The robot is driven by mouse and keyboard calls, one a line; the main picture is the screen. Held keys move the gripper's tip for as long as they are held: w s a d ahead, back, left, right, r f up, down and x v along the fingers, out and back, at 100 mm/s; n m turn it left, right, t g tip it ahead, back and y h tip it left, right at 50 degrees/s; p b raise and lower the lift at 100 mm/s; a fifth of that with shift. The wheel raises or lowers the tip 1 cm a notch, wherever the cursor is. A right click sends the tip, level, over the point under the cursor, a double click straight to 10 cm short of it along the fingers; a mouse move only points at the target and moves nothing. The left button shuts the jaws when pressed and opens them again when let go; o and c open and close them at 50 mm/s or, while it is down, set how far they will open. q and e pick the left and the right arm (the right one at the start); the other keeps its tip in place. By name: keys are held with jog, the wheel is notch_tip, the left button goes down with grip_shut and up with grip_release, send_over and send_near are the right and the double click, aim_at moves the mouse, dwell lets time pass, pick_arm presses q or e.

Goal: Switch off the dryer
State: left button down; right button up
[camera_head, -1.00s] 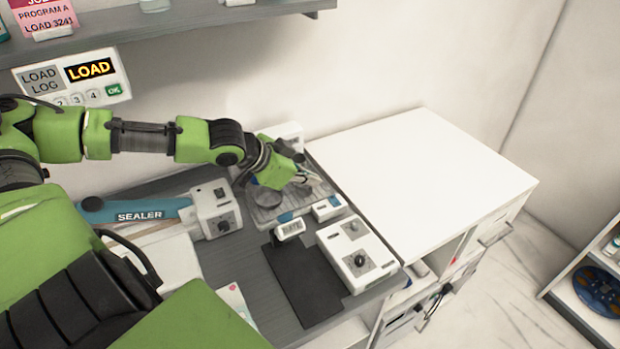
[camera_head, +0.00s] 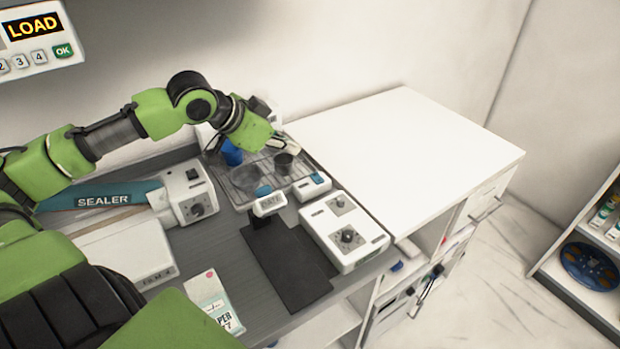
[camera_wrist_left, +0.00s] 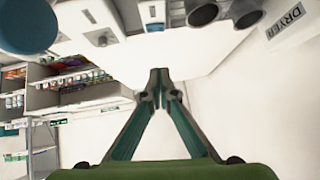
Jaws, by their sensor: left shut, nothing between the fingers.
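A white label reading DRYER (camera_wrist_left: 287,22) shows at the upper right of the left wrist view, on a pale unit cut off by the frame edge. In the head view a white housing (camera_head: 205,136) shows behind my arm at the back of the wire rack, mostly hidden; I cannot tell whether it is the dryer. No dryer switch can be made out. My left gripper (camera_head: 283,142) is above the back of the rack, shut and empty. Its closed fingertips show in the left wrist view (camera_wrist_left: 158,84), touching nothing visible. My right gripper is not in view.
The wire rack (camera_head: 243,184) holds a blue cup (camera_head: 232,152) and a dark cup (camera_head: 284,163). The sealer (camera_head: 103,200) is left, a white knobbed unit (camera_head: 345,235) is right of the dark mat (camera_head: 290,268). The white cabinet top (camera_head: 400,150) is clear.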

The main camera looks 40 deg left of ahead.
pick_arm(q)
jog(key=shift+s+a, duration=0.2)
jog(key=shift+a, duration=0.1)
dwell(0.4)
jog(key=p, duration=0.3)
send_over(317, 178)
jog(key=s, duration=0.1)
jog(key=f, duration=0.7)
jog(key=shift+a+f, duration=0.1)
jog(key=shift+a, duration=0.25)
jog(key=f, duration=0.2)
jog(key=shift+s+a+f+p, duration=0.1)
jog(key=shift+a+f+p, duration=0.1)
jog(key=shift+f+p, duration=0.15)
jog(key=shift+a+f, duration=0.1)
jog(key=shift+f, duration=0.45)
